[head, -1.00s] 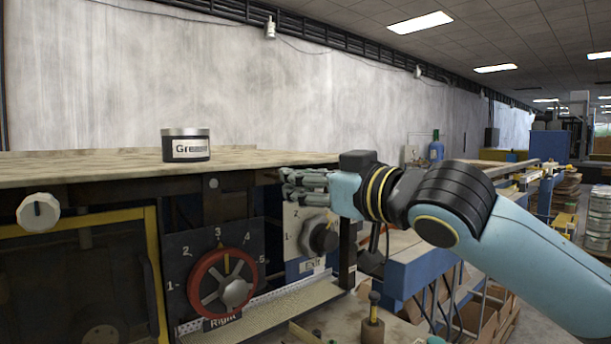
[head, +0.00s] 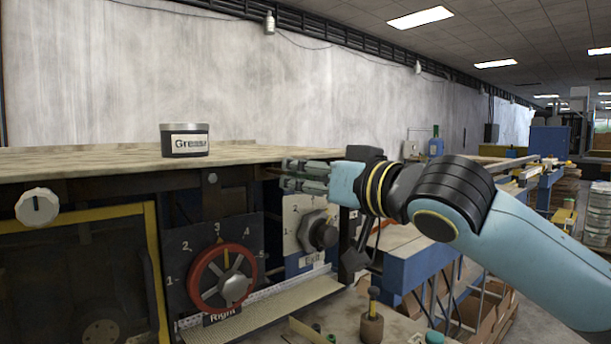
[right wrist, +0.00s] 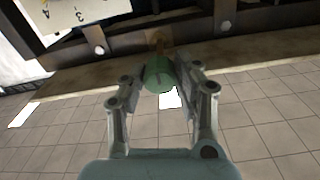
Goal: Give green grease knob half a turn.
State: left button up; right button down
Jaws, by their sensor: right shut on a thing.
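The green grease knob (right wrist: 159,76) shows in the right wrist view as a round green thing between the two fingers, below the machine's edge. My right gripper (right wrist: 163,78) is shut on it, with a finger on each side. In the head view my right gripper (head: 288,176) reaches in from the right to the machine's front, just under the tabletop edge. The fingers hide the knob there. The grease can (head: 185,141) stands upright on the tabletop (head: 100,161). My left gripper is not in view.
Below the right gripper are a dark knob (head: 323,235) on the Exit panel and a red-rimmed dial (head: 222,278) labelled Right. A white knob (head: 37,207) is at far left. A metal ledge (head: 265,310) juts out below the dials. Blue-framed benches stand to the right.

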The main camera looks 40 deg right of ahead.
jog(key=shift+f, duration=0.25)
jog(key=c, duration=1)
grip_release()
jog(key=shift+r, duration=0.1)
jog(key=shift+r, duration=0.25)
notch_tip(320, 180, up, 10)
jog(key=shift+f, duration=0.2)
